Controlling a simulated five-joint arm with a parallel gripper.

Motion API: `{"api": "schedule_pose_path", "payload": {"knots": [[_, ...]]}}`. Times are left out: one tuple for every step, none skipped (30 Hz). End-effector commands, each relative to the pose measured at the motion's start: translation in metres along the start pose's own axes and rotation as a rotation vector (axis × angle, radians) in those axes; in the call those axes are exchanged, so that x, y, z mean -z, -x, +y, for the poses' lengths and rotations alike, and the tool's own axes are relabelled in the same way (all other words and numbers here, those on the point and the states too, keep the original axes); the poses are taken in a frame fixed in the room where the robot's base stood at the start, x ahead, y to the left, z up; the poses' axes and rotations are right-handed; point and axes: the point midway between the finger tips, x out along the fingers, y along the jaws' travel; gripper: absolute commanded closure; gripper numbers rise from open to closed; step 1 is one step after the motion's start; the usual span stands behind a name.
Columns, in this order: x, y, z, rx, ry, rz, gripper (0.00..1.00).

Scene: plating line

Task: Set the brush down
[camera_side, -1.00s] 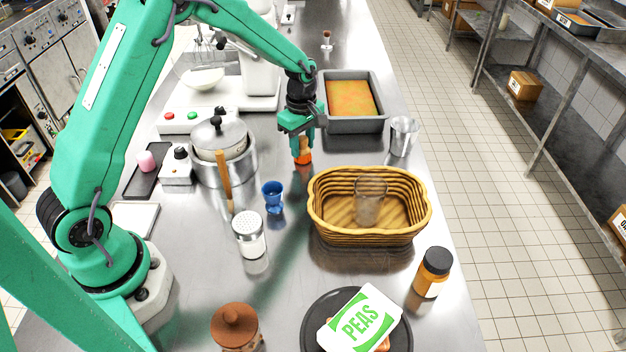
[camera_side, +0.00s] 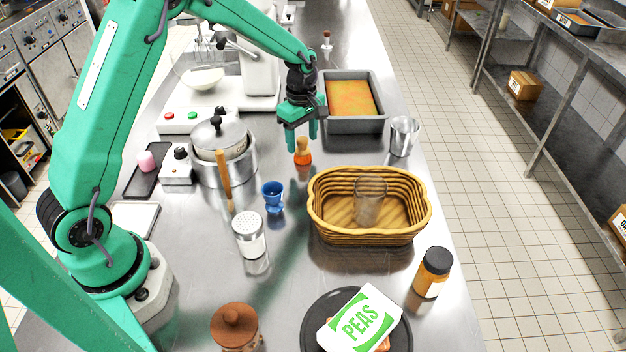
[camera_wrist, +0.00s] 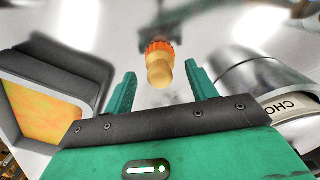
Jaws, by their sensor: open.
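The brush (camera_side: 303,152) stands upright on the steel counter, orange at its lower end with a tan handle on top. It also shows in the wrist view (camera_wrist: 159,62), beyond and between my fingertips, with the handle end toward the camera. My gripper (camera_side: 301,137) is open and empty just above and behind the brush in the side view. In the wrist view my two green fingers (camera_wrist: 161,84) are spread apart, with clear space between each finger and the brush.
A grey pan (camera_side: 356,125) of orange food is close behind and right. A lidded pot (camera_side: 225,168) stands left, a wicker basket (camera_side: 369,236) with a glass in front, and a metal cup (camera_side: 404,137) right. A blue cup (camera_side: 273,195) and a shaker (camera_side: 249,236) stand front left.

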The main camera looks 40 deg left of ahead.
Motion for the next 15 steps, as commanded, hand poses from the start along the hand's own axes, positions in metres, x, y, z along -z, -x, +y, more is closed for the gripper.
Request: {"api": "schedule_pose_path", "payload": {"knots": [[0.000, 0.008, 0.001, -0.004, 0.000, 0.000, 0.43], [0.000, 0.013, 0.001, -0.004, 0.000, 0.000, 0.43], [0.000, 0.019, 0.001, -0.003, 0.000, 0.000, 0.43], [0.000, 0.024, 0.001, -0.004, 0.000, 0.000, 0.43], [0.000, 0.029, 0.001, -0.005, 0.000, 0.000, 0.43], [0.000, 0.035, 0.000, -0.003, 0.000, 0.000, 0.43], [0.000, 0.040, 0.001, -0.004, 0.000, 0.000, 0.43], [0.000, 0.046, 0.001, -0.005, 0.000, 0.000, 0.43], [0.000, 0.052, 0.001, -0.005, 0.000, 0.000, 0.43], [0.000, 0.057, 0.001, -0.004, 0.000, 0.000, 0.43], [0.000, 0.061, 0.000, -0.003, 0.000, 0.000, 0.43], [0.000, 0.068, 0.000, -0.004, 0.000, 0.000, 0.43], [0.000, 0.072, 0.000, -0.003, 0.000, 0.000, 0.43], [0.000, 0.076, 0.000, -0.003, 0.000, 0.000, 0.43], [0.000, 0.081, 0.001, -0.003, 0.000, 0.000, 0.43]]}}
